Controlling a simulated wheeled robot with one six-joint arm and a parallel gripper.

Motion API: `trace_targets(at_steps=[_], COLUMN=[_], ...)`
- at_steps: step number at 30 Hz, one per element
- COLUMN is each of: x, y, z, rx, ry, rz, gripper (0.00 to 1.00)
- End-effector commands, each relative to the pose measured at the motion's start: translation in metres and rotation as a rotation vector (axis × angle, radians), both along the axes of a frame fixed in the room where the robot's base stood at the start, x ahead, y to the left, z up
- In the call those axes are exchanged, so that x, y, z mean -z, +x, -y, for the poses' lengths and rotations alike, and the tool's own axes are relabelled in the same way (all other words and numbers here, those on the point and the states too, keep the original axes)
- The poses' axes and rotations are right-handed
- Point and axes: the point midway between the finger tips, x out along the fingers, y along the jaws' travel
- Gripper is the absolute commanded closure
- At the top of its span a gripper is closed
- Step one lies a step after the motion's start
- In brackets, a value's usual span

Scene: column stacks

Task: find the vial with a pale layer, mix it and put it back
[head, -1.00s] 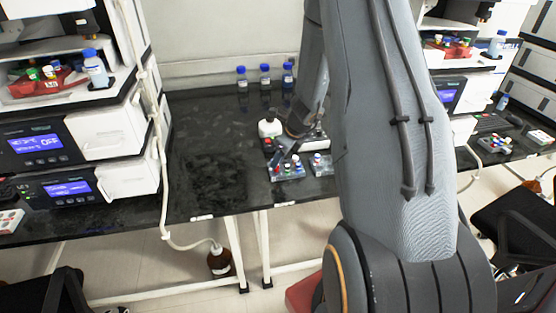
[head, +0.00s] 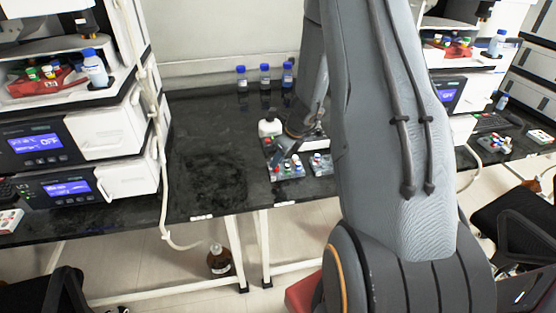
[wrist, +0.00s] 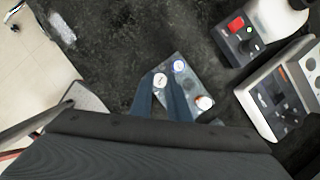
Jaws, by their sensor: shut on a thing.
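My gripper (wrist: 160,88) is shut on a white-capped vial (wrist: 160,80), seen from above in the wrist view. The vial is at the near left side of a grey rack (wrist: 189,72); I cannot tell whether it is seated or slightly raised. A second white-capped vial (wrist: 179,66) and one with an orange-edged cap (wrist: 204,102) stand in the rack. In the head view my gripper (head: 283,157) is over the left rack (head: 287,175), partly hiding it. The liquids and any pale layer are hidden by the caps and fingers.
A small device with a red switch (wrist: 236,24) and a white device with a dark panel (wrist: 272,96) stand right of the rack in the wrist view. Blue-capped bottles (head: 264,77) stand behind. The bench to the left is clear.

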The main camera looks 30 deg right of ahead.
Motion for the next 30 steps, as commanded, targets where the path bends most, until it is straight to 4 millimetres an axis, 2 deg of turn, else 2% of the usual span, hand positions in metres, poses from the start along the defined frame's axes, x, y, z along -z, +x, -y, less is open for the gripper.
trace_targets(at_steps=[30], x=[0.0088], y=[0.0], z=[0.0], rx=[0.0], ry=[0.0], rz=[0.0], gripper=[1.0])
